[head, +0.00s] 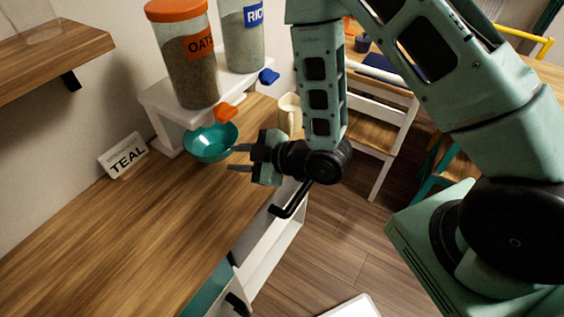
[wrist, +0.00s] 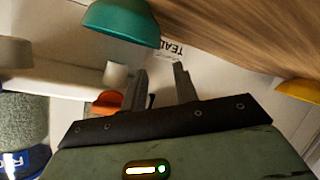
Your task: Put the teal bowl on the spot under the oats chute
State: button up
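The teal bowl (head: 210,147) stands upright on the wooden counter at the front of the white dispenser stand. It lies just below and left of the orange oats chute (head: 226,113), under the jar marked OATS (head: 196,70). My gripper (head: 239,158) is just right of the bowl, fingers pointing left, open and empty. In the wrist view the bowl (wrist: 120,24) is at the top, beyond and apart from the two spread fingertips (wrist: 159,68). The orange chute (wrist: 107,102) shows beside the left finger. Any spot marking under the bowl is hidden.
A sign reading TEAL (head: 123,156) stands left of the bowl. A blue chute (head: 269,76) is under the second jar (head: 243,35). A cream mug (head: 289,113) stands behind my gripper. The counter's (head: 130,235) near part is clear.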

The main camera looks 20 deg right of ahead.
jog(key=s+d+r+m+g+h, duration=0.2)
jog(key=s+r+m+g+h, duration=0.1)
jog(key=s+r, duration=0.4)
jog(key=s+d+r+m+g+h, duration=0.2)
jog(key=s+r+m+g+h, duration=0.2)
jog(key=s, duration=0.9)
notch_tip(320, 180, up, 4)
jog(key=shift+s+d+r+m+g+h, duration=0.2)
jog(key=shift+s+d+m+g+h, duration=0.1)
jog(key=shift+g+h, duration=0.85)
